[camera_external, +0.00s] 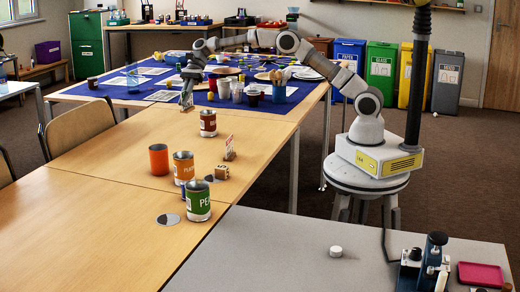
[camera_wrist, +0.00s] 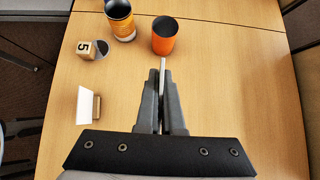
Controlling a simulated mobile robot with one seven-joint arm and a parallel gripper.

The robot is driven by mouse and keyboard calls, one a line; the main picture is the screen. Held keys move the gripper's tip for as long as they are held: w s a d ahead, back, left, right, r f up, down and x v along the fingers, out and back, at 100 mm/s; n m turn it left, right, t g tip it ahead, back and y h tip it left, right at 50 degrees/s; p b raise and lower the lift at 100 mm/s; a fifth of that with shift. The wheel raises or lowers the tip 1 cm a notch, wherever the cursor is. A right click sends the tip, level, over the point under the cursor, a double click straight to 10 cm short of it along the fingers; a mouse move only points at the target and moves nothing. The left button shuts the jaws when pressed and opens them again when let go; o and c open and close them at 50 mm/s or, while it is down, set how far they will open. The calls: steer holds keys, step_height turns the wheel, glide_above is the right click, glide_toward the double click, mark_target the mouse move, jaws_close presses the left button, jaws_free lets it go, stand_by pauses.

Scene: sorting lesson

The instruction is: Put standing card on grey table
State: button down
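My gripper (camera_external: 187,98) is over the far part of the wooden table, pointing down. In the wrist view my gripper (camera_wrist: 162,75) has its fingers close together on a thin pale card (camera_wrist: 163,66), seen edge-on. A small tan piece, seemingly the card's wooden foot (camera_external: 185,108), shows below the fingers in the external view. Another standing card (camera_external: 229,148) in a wooden foot stands on the wooden table; it also shows at left in the wrist view (camera_wrist: 84,104). The grey table (camera_external: 285,243) is at the front right.
A red-labelled can (camera_external: 208,123), orange cup (camera_external: 158,159), orange-labelled can (camera_external: 183,168), green-labelled can (camera_external: 198,200) and number cube (camera_external: 222,171) stand on the wooden table. A white puck (camera_external: 336,251) and pink tray (camera_external: 480,274) are on the grey table, whose left part is clear.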

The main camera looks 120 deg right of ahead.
steer(key=w+a+n+g+y, duration=0.1)
steer(key=w+a+n+y, duration=0.2)
steer(key=a, duration=1.4)
steer(key=s+a+n+g, duration=0.3)
steer(key=a+n, duration=0.1)
steer(key=a, duration=2.3)
steer(key=s+a+n+g, duration=0.2)
steer(key=s+a, duration=0.7)
steer(key=a, duration=0.4)
steer(key=b+x, duration=0.1)
steer(key=x, duration=0.4)
steer(key=b+x, duration=0.1)
steer(key=x, duration=0.5)
steer(key=b+x, duration=0.1)
steer(key=x, duration=0.4)
steer(key=shift+s+d+f, duration=0.1)
steer(key=shift+s+f, duration=0.25)
steer(key=shift+f, duration=0.2)
steer(key=shift+f+b, duration=0.95)
steer(key=shift+f, duration=1.05)
steer(key=shift+f, duration=0.1)
